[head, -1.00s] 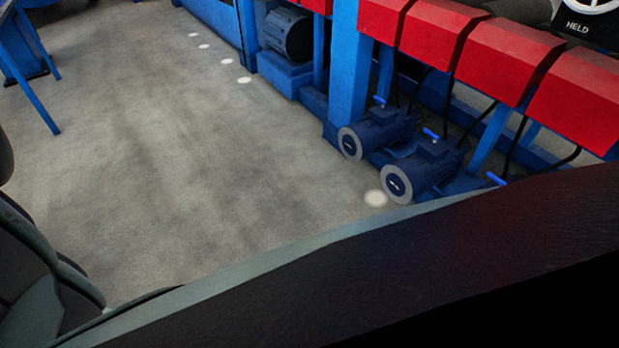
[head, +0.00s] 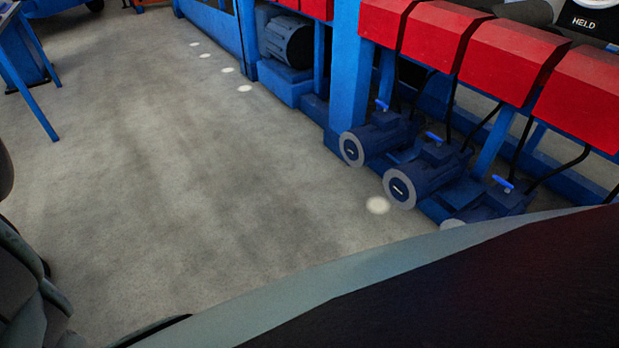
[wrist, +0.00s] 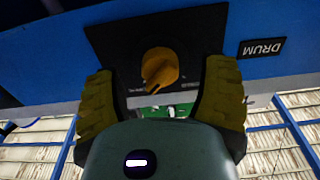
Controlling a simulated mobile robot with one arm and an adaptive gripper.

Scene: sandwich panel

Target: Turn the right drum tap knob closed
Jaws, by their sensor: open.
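In the wrist view an orange-yellow tap knob (wrist: 160,66) sits on a dark plate (wrist: 125,32) on a blue panel. My gripper (wrist: 162,78) is open, one yellow padded finger on each side of the knob, with gaps showing on both sides. I cannot tell how deep the fingers reach around it. The knob's pointer part slants toward the lower left. Small marks beside the knob are too small to read. The head view shows neither the knob nor my gripper; my arm fills its lower right.
In the head view blue motors (head: 428,172) with small blue levers stand under a row of red covers (head: 515,60) on the right. A blue post (head: 350,75) stands beside them. The grey floor (head: 190,180) in the middle and left is clear.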

